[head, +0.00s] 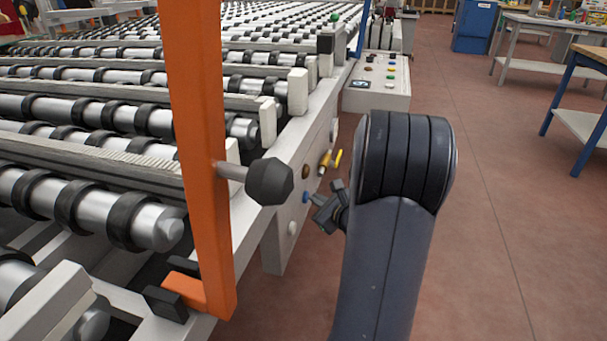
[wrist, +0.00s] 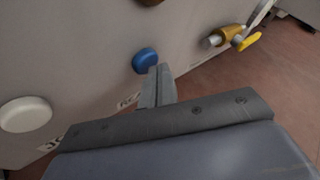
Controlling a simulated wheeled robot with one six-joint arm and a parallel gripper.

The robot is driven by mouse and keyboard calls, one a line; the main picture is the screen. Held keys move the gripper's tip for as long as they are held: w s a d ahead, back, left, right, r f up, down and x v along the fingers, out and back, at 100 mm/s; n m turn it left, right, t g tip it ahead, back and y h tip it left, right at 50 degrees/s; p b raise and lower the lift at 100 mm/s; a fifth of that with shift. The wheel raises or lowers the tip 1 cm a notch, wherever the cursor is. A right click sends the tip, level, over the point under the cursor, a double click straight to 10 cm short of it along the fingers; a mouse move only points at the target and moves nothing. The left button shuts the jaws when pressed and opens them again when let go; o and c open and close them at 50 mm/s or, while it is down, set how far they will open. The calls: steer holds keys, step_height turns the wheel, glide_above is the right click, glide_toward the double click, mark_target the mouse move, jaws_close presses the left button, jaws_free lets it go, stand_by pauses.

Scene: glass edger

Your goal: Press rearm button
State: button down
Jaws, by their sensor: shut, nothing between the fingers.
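The blue round button (wrist: 145,61) is on the grey side panel of the machine, with a partly hidden label starting "REA" (wrist: 128,100) below it. It also shows in the head view as a small blue spot (head: 306,197). My gripper (wrist: 158,72) is shut and empty, its fingertips just to the lower right of the blue button in the wrist view. In the head view my gripper (head: 318,211) points at the panel close to the button. I cannot tell whether the tips touch it.
A white button (wrist: 26,114) is left of the blue one, and a brown knob (head: 305,172) is above it. A brass valve with a yellow handle (head: 337,160) projects nearby. An orange post (head: 200,130) with a black knob (head: 270,181) stands left of my arm.

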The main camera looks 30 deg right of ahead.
steer(key=shift+s+d, duration=0.1)
steer(key=shift+s, duration=0.05)
steer(key=s+d, duration=0.3)
steer(key=s, duration=0.1)
steer(key=shift+s+d, duration=0.2)
steer(key=shift+d, duration=0.2)
stand_by(0.8)
steer(key=w+a, duration=0.4)
steer(key=shift+w, duration=0.3)
stand_by(0.4)
